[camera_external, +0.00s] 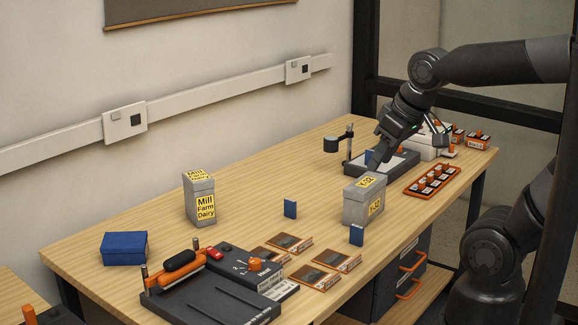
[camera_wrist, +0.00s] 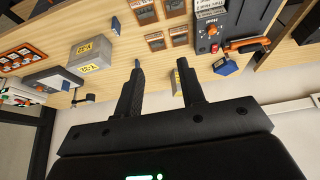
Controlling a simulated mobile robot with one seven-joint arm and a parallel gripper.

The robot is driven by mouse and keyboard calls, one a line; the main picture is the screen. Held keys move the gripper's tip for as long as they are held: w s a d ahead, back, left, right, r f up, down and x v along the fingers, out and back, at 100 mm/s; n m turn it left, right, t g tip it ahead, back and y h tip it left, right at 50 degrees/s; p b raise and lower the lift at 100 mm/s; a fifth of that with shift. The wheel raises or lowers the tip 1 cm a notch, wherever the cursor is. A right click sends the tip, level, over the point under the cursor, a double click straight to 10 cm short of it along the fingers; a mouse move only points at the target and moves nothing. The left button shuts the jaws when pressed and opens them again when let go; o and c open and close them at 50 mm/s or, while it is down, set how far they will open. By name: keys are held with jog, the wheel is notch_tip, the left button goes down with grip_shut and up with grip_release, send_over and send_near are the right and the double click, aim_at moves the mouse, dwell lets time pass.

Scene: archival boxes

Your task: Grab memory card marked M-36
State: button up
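Two small blue upright cards stand on the table in the external view: one in mid-table (camera_external: 290,208), one near the front edge (camera_external: 356,236). The front one also shows at the top of the wrist view (camera_wrist: 116,25). No marking can be read on either, so I cannot tell which is M-36. My gripper (camera_external: 376,160) is above the table near the grey box with a yellow label (camera_external: 358,204). In the wrist view its two fingers (camera_wrist: 160,64) are apart with nothing held between them. The left finger seems to hide part of the other card.
A dark device (camera_external: 215,285) and several orange-edged cards (camera_external: 313,277) lie at the front. A "Mill Farm Dairy" box (camera_external: 199,198) and a blue box (camera_external: 124,249) stand left. An orange tray (camera_external: 433,180) and a stand with a dark base (camera_external: 352,163) are right.

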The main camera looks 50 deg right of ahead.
jog(key=w+d+f+g, duration=0.2)
jog(key=w+d+f, duration=0.5)
jog(key=w, duration=0.1)
jog(key=g, duration=0.1)
send_near(358, 227)
jog(key=shift+w+d, duration=0.1)
jog(key=shift+w, duration=0.3)
jog(key=shift+d+f+g, duration=0.15)
jog(key=shift+f+g, duration=0.15)
jog(key=shift+f, duration=0.1)
jog(key=shift+w+f, duration=0.25)
jog(key=shift+f, duration=1.5)
jog(key=shift+w+f, duration=0.2)
jog(key=shift+f, duration=1.5)
jog(key=shift+w+f, duration=0.25)
jog(key=shift+f, duration=1.5)
jog(key=shift+c, duration=0.5)
grip_shut()
